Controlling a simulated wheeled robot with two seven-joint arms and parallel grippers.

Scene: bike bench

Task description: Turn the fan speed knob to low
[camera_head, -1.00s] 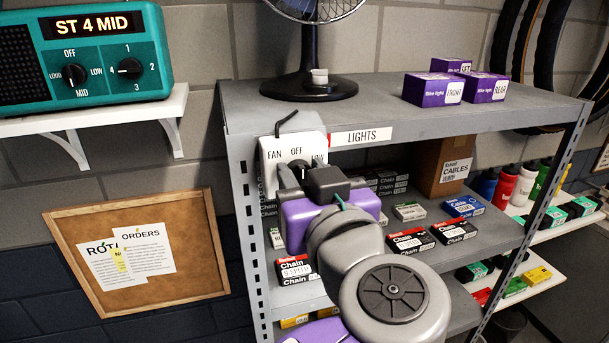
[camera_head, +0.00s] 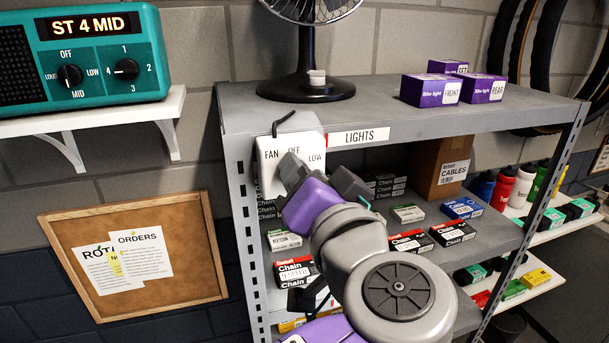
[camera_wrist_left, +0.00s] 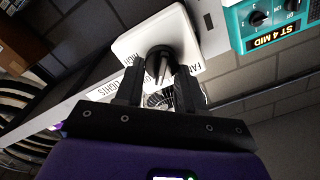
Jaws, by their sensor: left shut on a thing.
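The fan control box (camera_head: 266,158) is a white panel on the shelf's upper left post, marked FAN, OFF and LOW. OFF is partly covered by my gripper. In the wrist view the box (camera_wrist_left: 137,42) appears rotated, with its dark round knob (camera_wrist_left: 160,56) at the fingertips. My left gripper (camera_head: 303,172) is in front of the box, rolled to one side. In the wrist view its fingers (camera_wrist_left: 160,82) are shut on the knob. In the head view the gripper hides the knob, so its pointer setting cannot be read there. My right gripper is not in view.
A black fan (camera_head: 307,70) stands on the shelf top above the box. Purple bike light boxes (camera_head: 432,90) are to its right. A teal radio (camera_head: 90,55) with its own knobs sits on a white wall shelf (camera_head: 110,115) at the left. Chain boxes fill the lower shelves.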

